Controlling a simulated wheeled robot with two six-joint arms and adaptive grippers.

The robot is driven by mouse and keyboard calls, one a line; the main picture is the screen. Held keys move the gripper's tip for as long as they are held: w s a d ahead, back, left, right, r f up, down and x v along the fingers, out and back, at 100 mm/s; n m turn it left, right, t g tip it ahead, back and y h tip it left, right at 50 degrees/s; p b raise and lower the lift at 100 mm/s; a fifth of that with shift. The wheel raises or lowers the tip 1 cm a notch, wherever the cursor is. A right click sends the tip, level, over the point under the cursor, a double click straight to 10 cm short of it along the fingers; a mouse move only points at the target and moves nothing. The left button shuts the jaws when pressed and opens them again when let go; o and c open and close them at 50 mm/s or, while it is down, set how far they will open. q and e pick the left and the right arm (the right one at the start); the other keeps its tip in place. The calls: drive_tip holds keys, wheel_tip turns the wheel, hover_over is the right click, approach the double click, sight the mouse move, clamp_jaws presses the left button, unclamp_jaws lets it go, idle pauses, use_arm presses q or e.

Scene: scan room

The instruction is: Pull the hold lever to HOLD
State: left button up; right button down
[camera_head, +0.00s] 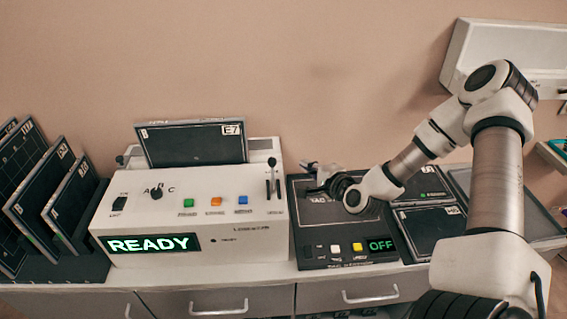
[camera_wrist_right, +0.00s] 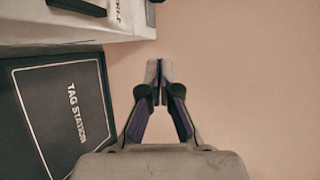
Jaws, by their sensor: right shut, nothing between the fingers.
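The white console (camera_head: 190,210) has a green READY display (camera_head: 152,244). The lever (camera_head: 272,178) stands near the console's right end, upright with a dark knob on top, in a slotted plate. Its lettering is too small to read. My right gripper (camera_head: 312,183) is to the right of the lever, over the back of the tag station (camera_head: 308,225), apart from the lever. In the right wrist view the right gripper's fingers (camera_wrist_right: 158,72) are together and empty. Part of the console (camera_wrist_right: 110,30) shows there at upper left. My left gripper is not in view.
The tag station has a display reading OFF (camera_head: 381,245) and also shows in the wrist view (camera_wrist_right: 62,110). Dark plates (camera_head: 75,195) stand in a rack at left. A dark plate (camera_head: 192,145) stands in the console's top. More dark panels (camera_head: 432,222) lie at right under my arm.

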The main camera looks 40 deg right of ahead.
sight(273, 174)
drive_tip(key=w+a+p, duration=0.1)
drive_tip(key=w, duration=0.1)
drive_tip(key=w+a, duration=0.1)
drive_tip(key=w, duration=0.1)
drive_tip(key=w+a+f+p, duration=0.1)
drive_tip(key=w, duration=0.1)
drive_tip(key=shift+w+f+p, duration=0.1)
drive_tip(key=shift+w+p, duration=0.25)
drive_tip(key=shift+w, duration=0.05)
drive_tip(key=shift+s+a, duration=0.1)
drive_tip(key=shift+a, duration=0.2)
drive_tip(key=shift+d, duration=0.1)
drive_tip(key=shift+f, duration=0.15)
